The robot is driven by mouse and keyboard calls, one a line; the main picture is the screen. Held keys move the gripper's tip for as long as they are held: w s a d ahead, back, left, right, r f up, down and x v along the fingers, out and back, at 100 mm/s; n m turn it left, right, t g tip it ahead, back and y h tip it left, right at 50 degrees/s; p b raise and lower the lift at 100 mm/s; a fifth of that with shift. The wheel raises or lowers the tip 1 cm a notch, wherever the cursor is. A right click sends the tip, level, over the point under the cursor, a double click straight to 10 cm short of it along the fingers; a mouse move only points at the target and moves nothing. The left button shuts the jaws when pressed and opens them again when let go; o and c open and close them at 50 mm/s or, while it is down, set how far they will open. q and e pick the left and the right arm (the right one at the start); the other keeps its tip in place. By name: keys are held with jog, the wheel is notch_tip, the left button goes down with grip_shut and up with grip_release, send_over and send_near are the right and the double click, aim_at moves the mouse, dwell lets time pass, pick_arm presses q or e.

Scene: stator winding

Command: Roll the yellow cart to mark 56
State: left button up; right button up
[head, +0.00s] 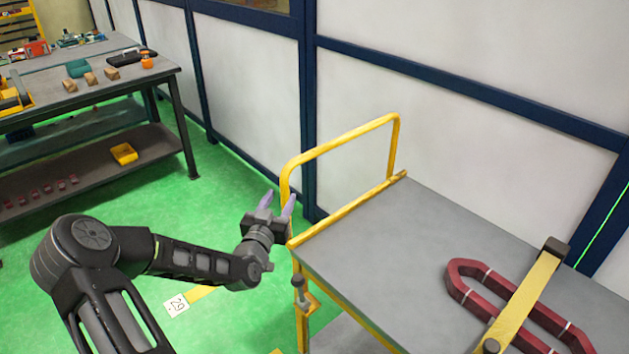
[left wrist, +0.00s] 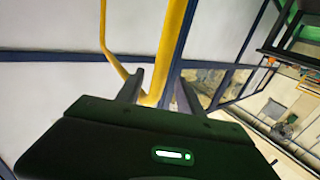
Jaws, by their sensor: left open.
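The yellow cart (head: 345,215) stands at the right in the head view, with a grey top and a yellow push handle (head: 340,141) at its far left end. My left gripper (head: 278,203) is open beside the handle's near upright. In the left wrist view the yellow handle bar (left wrist: 169,55) runs down between the two fingers (left wrist: 157,92), which are apart. I cannot tell whether they touch it. My right gripper is out of view. The number 56 is not visible; a floor card reading 29 (head: 177,305) lies left of the cart.
A red coil (head: 466,283) lies on the cart top under a yellow bar (head: 530,292). A wall with blue posts (head: 307,110) runs close behind the cart. A workbench (head: 150,82) stands at the upper left. Green floor (head: 215,190) is clear between bench and cart.

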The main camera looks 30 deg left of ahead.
aim_at(288, 184)
pick_arm(q)
jog(key=shift+s+r, duration=0.1)
jog(key=shift+s, duration=0.2)
jog(key=shift+w, duration=0.25)
jog(key=p+x, duration=0.1)
jog(key=x, duration=0.6)
jog(key=shift+w+a, duration=0.1)
jog(key=shift+w, duration=0.15)
jog(key=shift+c, duration=0.5)
grip_shut()
dwell(0.5)
